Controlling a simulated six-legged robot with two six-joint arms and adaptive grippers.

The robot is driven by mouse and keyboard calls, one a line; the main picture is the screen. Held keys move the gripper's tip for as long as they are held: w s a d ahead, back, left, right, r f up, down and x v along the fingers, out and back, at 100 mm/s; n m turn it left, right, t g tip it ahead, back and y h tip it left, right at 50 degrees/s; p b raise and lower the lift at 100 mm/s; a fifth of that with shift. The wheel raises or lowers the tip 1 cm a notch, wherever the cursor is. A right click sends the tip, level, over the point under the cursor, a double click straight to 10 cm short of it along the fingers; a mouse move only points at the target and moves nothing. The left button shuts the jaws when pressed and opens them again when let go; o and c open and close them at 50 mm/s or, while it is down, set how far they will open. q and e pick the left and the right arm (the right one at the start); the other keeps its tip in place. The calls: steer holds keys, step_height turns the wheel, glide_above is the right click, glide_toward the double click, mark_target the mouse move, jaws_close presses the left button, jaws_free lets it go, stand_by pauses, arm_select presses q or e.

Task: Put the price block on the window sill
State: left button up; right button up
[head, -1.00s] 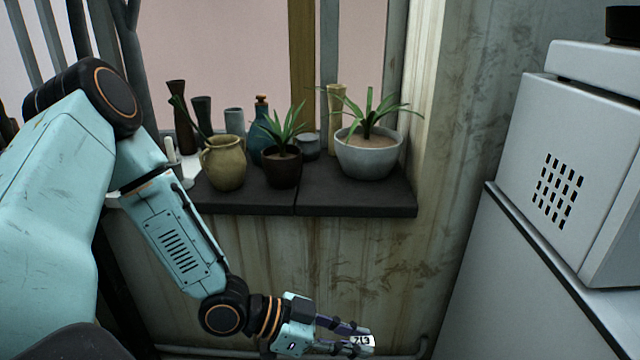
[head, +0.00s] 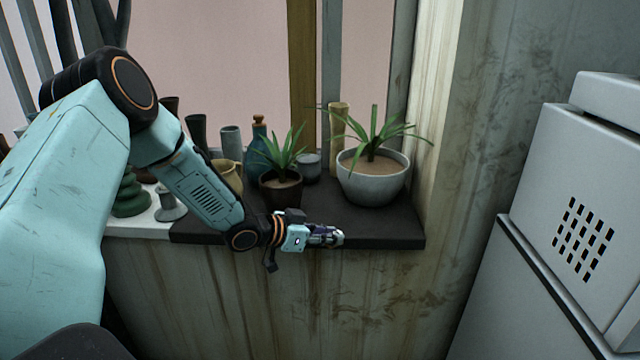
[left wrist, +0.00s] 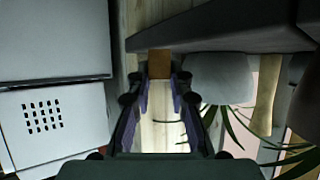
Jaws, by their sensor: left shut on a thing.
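The window sill (head: 385,228) is a dark slab under the window, with a pale section at its left. My left gripper (head: 332,237) is in front of the sill's front edge in the head view, at about the height of the slab. It is shut on the price block, which shows as a small brown face (left wrist: 159,66) between the fingertips in the left wrist view. Its numbered face does not show clearly now. The sill also shows as a dark slab in the left wrist view (left wrist: 225,30). My right gripper is not in view.
A large white pot (head: 372,184) with a plant stands on the sill's right part. A dark potted plant (head: 281,190), a blue bottle (head: 258,150) and several vases stand left of it. Bare sill lies in front of the white pot. A grey cabinet (head: 560,200) stands at right.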

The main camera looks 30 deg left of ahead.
arm_select(q)
steer(key=shift+w+a+r+n+t+y+b, duration=0.2)
steer(key=shift+w+a+r+n+y, duration=0.4)
steer(key=shift+w+a+r, duration=0.9)
steer(key=shift+w+a+r+n+t+y+b, duration=0.2)
steer(key=shift+w+a+r+n+y, duration=0.4)
steer(key=shift+w+a+r, duration=0.8)
steer(key=f+b, duration=0.5)
steer(key=b, duration=0.1)
steer(key=shift+w+a+f, duration=0.2)
steer(key=shift+f, duration=0.2)
steer(key=shift+r, duration=0.1)
steer(key=shift+f, duration=0.55)
steer(key=o, duration=0.9)
